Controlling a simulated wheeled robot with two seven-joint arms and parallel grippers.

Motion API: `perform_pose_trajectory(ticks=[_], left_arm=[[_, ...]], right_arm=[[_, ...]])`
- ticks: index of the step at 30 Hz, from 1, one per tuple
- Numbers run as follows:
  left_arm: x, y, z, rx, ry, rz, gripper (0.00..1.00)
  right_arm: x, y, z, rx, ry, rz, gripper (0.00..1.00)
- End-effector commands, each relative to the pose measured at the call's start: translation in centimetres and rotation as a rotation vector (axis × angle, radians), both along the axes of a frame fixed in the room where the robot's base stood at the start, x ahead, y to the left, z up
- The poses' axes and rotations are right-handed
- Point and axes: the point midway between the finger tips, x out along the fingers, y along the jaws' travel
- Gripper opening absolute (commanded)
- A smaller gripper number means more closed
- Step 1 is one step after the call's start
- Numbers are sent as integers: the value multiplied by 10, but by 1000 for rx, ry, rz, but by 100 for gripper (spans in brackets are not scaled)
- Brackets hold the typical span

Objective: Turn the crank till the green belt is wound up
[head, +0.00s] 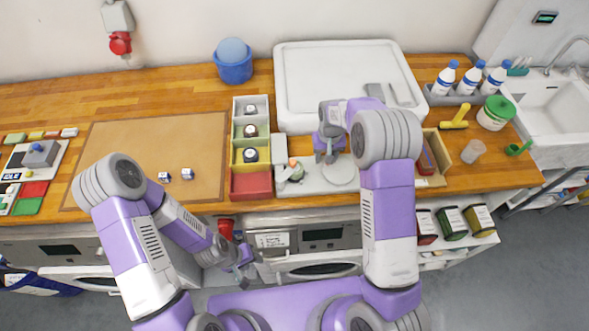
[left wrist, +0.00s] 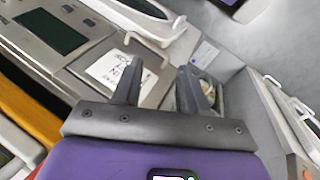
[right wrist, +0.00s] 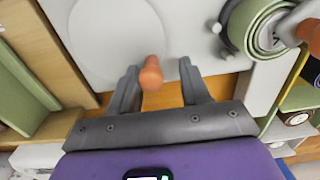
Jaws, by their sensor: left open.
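The green belt (right wrist: 262,28) is a coil on a winder at the edge of a white plate (right wrist: 195,20); it shows small in the head view (head: 284,177). A grey crank arm with an orange knob (right wrist: 313,35) shows beside the coil, cut by the picture's edge. My right gripper (right wrist: 160,75) is open over the plate, right of the coil in the head view. An orange peg (right wrist: 151,75) stands between its fingers, closer to one finger; I cannot tell if they touch. My left gripper (head: 246,264) is open and empty, low before the counter front; its fingers fill the left wrist view (left wrist: 160,85).
A sectioned tray (head: 251,183) with several dark-topped jars stands left of the winder. A large white board (head: 335,60) lies behind. An open cardboard box (head: 437,155) is to the right. The brown mat (head: 150,140) at left is mostly clear.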

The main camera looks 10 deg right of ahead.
Motion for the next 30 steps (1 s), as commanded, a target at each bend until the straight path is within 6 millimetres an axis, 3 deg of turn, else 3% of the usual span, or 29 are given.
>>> perform_pose_trajectory(ticks=[10, 30], left_arm=[[0, 0, 5, 0, 0, 0, 43], [0, 0, 50, 0, 0, 0, 43]], right_arm=[[-1, -2, 6, -3, 5, -2, 47], [-2, -3, 73, -4, 7, -2, 47]])
